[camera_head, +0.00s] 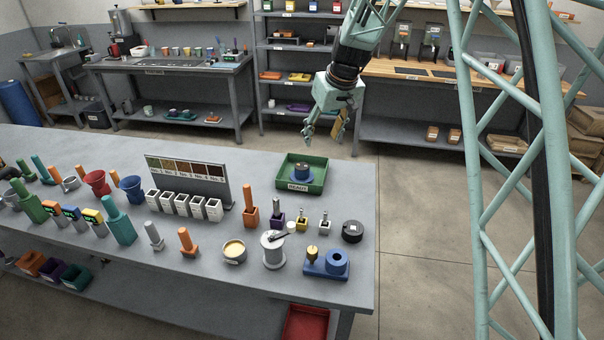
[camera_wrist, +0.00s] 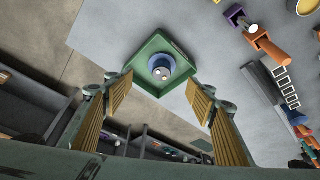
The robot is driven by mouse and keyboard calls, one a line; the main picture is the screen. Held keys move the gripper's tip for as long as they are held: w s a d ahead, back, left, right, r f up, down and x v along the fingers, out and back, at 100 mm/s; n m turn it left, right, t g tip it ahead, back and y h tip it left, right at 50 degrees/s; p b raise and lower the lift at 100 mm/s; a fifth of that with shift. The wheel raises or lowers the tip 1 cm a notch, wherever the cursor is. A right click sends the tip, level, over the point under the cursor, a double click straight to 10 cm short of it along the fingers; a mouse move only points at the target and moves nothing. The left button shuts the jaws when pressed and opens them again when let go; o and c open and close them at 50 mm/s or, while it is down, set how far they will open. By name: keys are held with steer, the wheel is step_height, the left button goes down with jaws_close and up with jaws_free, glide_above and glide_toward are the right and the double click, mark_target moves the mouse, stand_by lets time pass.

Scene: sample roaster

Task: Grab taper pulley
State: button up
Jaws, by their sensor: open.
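No label marks the taper pulley. The likeliest piece is a round part with a dark metallic top and a blue base (camera_head: 301,172), sitting upright in a green tray (camera_head: 318,184) labelled READY. In the wrist view the blue round part (camera_wrist: 161,65) shows near the top centre, inside the tray (camera_wrist: 138,65). My gripper (camera_head: 323,134) is open and empty, above and beyond the tray's back right corner. In the wrist view its ribbed, tan-padded fingers (camera_wrist: 160,88) stand wide apart, below and to either side of the part, not touching it.
A rack with coloured sample strips (camera_head: 188,170) and white cups stands left of the tray. An orange tool (camera_head: 250,208), a black round piece (camera_head: 352,231) and a blue fixture (camera_head: 325,265) stand in front. The grey tabletop (camera_head: 350,185) right of the tray is clear.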

steer(key=p, duration=0.1)
glide_toward(302, 166)
step_height(302, 166, up, 2)
steer(key=shift+s+d+r+n, duration=0.15)
steer(key=shift+s+d+n, duration=0.25)
steer(key=shift+s+d, duration=0.05)
steer(key=shift+b+x, duration=0.3)
steer(key=shift+x, duration=4)
steer(key=shift+b+x, duration=0.35)
steer(key=shift+x, duration=2.25)
steer(key=shift+a, duration=0.15)
steer(key=shift+r, duration=0.1)
steer(key=c, duration=1.4)
